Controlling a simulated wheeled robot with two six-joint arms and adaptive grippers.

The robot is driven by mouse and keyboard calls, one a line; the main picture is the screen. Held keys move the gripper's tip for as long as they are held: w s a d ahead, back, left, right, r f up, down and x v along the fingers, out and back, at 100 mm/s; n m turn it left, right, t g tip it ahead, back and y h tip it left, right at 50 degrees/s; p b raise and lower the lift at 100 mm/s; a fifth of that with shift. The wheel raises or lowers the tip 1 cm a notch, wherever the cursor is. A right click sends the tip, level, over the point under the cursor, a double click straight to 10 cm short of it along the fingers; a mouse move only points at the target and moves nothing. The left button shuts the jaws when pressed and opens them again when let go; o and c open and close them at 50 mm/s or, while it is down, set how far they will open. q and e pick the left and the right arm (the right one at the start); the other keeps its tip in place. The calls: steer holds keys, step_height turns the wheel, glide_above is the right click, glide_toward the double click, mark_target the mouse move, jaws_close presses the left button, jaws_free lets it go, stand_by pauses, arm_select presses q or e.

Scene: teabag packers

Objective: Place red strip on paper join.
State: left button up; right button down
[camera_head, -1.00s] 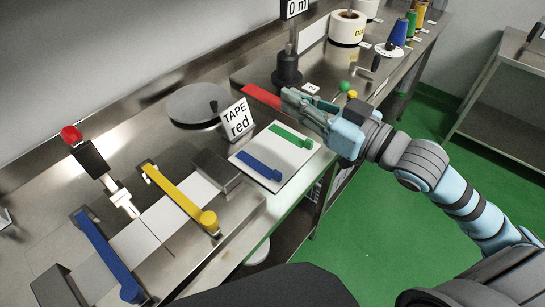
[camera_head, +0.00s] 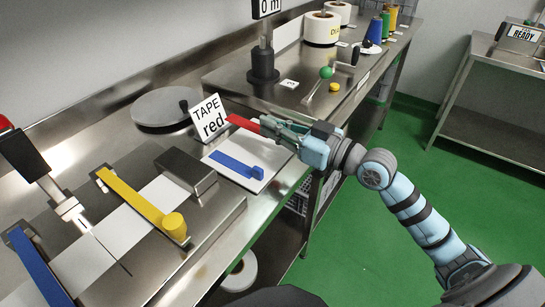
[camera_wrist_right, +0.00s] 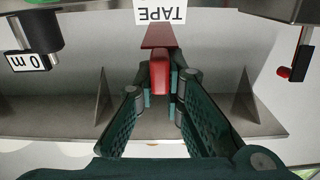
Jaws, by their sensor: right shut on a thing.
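My right gripper (camera_head: 267,124) is shut on the red strip (camera_head: 242,122) and holds it by one end above the white board (camera_head: 232,175). In the right wrist view the red strip (camera_wrist_right: 158,38) points away from the fingertips (camera_wrist_right: 162,88), with a thicker red tab between them. The white paper (camera_head: 160,192) lies at the left across the steel bench, passing under a yellow bar (camera_head: 140,205). More white paper (camera_head: 85,262) lies between the yellow bar and a blue bar (camera_head: 38,268). A thin dark line, perhaps the join, crosses there. My left gripper is out of view.
A "TAPE red" sign (camera_head: 208,117) stands behind the strip. A blue strip (camera_head: 236,166) lies on the board. A dark block (camera_head: 185,170) and a red-knobbed lever tool (camera_head: 40,170) stand near the paper. A round grey plate (camera_head: 160,106) is behind.

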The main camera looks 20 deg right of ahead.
mark_target(274, 158)
step_height(274, 158, down, 6)
steer(key=b, duration=0.2)
steer(key=shift+f+b, duration=0.15)
steer(key=shift+b, duration=0.15)
steer(key=shift+f, duration=0.1)
steer(key=c, duration=1.7)
jaws_free()
